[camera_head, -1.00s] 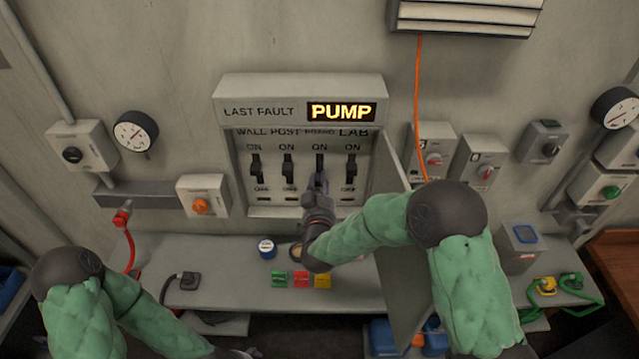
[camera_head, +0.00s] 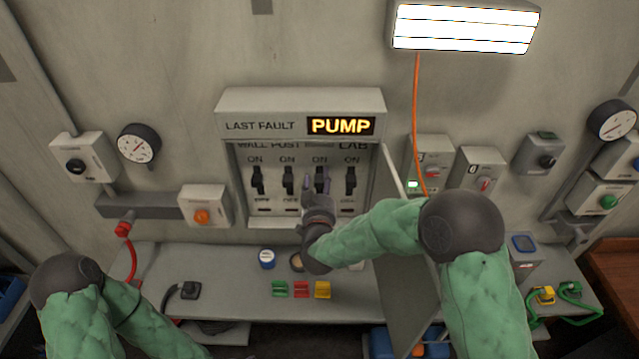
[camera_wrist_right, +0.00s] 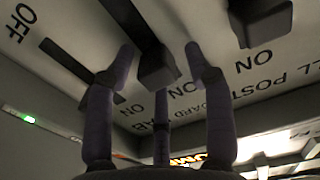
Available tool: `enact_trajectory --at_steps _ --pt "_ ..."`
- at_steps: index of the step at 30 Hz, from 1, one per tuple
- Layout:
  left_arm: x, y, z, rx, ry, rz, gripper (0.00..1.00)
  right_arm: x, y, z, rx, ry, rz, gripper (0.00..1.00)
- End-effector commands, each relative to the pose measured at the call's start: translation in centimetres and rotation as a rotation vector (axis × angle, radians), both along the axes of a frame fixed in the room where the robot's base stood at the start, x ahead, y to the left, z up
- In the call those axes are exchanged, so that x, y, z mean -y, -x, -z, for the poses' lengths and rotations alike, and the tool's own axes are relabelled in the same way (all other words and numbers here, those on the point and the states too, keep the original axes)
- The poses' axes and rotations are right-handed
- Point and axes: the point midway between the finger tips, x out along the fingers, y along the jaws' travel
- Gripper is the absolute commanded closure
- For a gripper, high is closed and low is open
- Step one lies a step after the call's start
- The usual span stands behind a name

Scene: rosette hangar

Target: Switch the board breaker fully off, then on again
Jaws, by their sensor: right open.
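The breaker panel (camera_head: 228,195) holds levers in a row in the head view, labelled WALL, POST, BOARD and LAB. The board breaker lever (camera_wrist_right: 157,68) is dark and sits between my right gripper's fingers in the wrist view, with its handle toward the ON label. My right gripper (camera_head: 318,183) is open around this lever, and its fingers partly hide it in the head view. I cannot tell whether a finger touches it. The wall lever (camera_head: 257,180), post lever (camera_head: 288,180) and lab lever (camera_head: 350,180) stand beside it. My left gripper is out of the head view.
A panel door (camera_head: 400,255) hangs open at the right, close to my right arm. The ceiling-side lamp (camera_head: 465,27) is lit.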

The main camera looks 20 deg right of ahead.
Motion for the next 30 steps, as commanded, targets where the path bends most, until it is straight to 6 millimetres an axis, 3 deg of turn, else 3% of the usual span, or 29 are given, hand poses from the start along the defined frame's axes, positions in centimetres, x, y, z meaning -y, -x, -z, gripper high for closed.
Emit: enact_trajectory --at_steps 7,21,30 --pt "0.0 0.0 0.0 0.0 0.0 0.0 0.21 -0.6 1.8 0.0 -0.001 0.0 -0.003 0.47" --pt "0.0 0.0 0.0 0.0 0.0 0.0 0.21 -3.0 10.0 0.0 0.001 -0.001 -0.004 0.47" --pt "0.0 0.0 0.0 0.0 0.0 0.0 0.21 -3.3 11.6 0.0 0.001 0.0 0.0 0.47"
